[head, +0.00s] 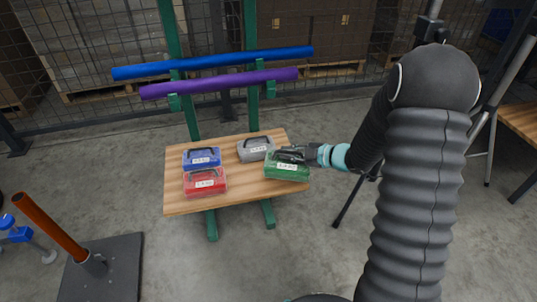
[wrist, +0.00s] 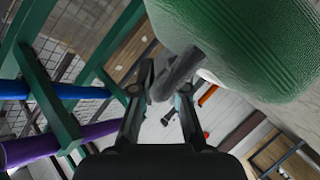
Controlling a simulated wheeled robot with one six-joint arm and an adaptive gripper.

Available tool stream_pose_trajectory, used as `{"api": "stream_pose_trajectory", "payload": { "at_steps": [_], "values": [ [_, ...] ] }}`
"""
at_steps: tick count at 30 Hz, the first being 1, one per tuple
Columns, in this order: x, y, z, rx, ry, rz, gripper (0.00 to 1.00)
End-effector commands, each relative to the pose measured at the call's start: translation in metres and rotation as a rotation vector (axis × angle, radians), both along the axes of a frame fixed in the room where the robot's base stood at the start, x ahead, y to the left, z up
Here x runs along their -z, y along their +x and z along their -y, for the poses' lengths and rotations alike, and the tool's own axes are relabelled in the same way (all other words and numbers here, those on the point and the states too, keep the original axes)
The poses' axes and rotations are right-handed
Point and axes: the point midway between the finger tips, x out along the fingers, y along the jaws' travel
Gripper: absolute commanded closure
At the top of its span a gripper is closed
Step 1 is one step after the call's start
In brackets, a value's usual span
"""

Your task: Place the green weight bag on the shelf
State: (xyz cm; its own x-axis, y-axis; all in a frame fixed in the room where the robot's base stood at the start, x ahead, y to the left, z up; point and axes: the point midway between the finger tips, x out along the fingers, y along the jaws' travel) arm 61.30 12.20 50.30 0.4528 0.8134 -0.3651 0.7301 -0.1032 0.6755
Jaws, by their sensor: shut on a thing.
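The green weight bag (head: 287,171), with a white label, is at the right end of the wooden shelf (head: 238,190) in the head view. My gripper (head: 291,154) reaches in from the right and is shut on the bag's dark handle. In the wrist view the green bag (wrist: 245,40) fills the upper right, and its handle lies between the fingertips of my gripper (wrist: 165,88). I cannot tell whether the bag's underside touches the shelf or is slightly above it.
A blue bag (head: 202,155), a red bag (head: 205,181) and a grey bag (head: 255,149) sit on the shelf. The front middle is bare. Blue (head: 220,62) and purple (head: 220,83) bars lie across the green rack behind. An orange post (head: 50,228) stands at lower left.

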Motion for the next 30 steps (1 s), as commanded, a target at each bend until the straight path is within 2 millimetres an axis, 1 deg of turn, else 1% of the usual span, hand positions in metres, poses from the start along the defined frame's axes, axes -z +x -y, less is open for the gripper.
{"api": "stream_pose_trajectory", "payload": {
  "at_steps": [1,3,15,21,26,30],
  "values": [
    [0.005,0.004,-0.009,-0.005,0.002,0.001,1.00],
    [0.012,0.012,-0.018,-0.005,0.001,0.001,1.00],
    [0.050,0.049,-0.069,-0.002,0.002,0.001,1.00],
    [0.058,0.058,-0.081,-0.001,0.002,0.003,1.00],
    [0.063,0.059,-0.081,0.000,0.001,0.002,1.00],
    [0.078,0.059,-0.081,0.001,0.002,-0.001,1.00]
  ]
}}
